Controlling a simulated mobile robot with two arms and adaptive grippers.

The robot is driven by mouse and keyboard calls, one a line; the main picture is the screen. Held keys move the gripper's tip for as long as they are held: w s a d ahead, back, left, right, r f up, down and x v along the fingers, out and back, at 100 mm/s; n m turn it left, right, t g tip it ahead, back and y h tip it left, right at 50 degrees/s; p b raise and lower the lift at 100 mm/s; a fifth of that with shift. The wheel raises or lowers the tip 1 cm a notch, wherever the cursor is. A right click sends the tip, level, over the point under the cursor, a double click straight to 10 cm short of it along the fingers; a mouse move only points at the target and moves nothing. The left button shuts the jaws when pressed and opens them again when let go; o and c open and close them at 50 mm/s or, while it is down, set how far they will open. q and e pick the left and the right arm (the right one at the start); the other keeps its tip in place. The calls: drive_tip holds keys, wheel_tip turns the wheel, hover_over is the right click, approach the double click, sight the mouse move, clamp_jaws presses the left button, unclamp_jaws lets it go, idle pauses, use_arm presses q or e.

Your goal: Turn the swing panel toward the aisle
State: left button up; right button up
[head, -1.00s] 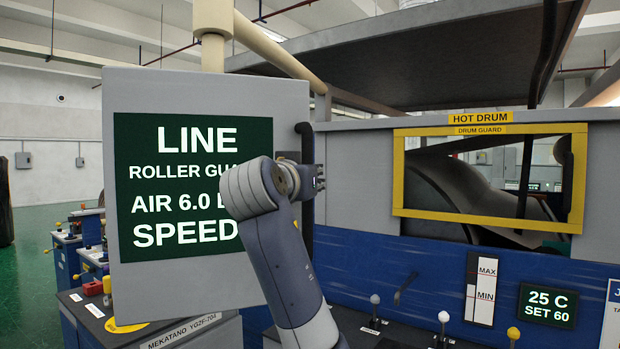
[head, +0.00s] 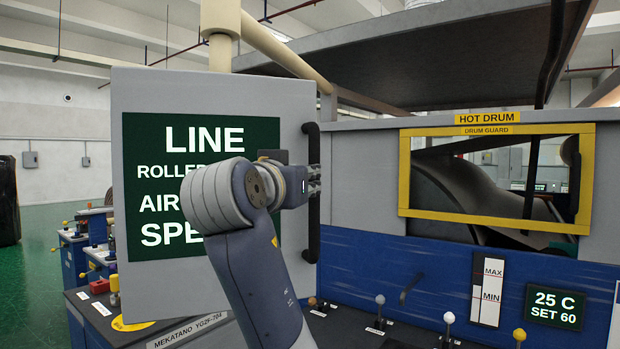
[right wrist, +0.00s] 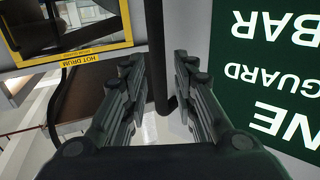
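The swing panel (head: 215,95) is a light grey board with a dark green sign, left of centre in the head view. Its sign also shows upside down in the right wrist view (right wrist: 270,70). A dark upright handle (head: 312,235) runs along its right edge. My right gripper (head: 316,178) is at the middle of the handle, its arm covering part of the sign. In the right wrist view the fingers are apart, with the handle (right wrist: 157,50) between them; I cannot tell whether they touch it. My left gripper is not in view.
A machine with a yellow-framed drum guard (head: 497,131) and blue front stands to the right. Levers with round knobs (head: 449,318) line its lower ledge. A labelled console (head: 190,332) is below the panel.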

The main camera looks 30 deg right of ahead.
drive_tip(key=shift+v, duration=2.25)
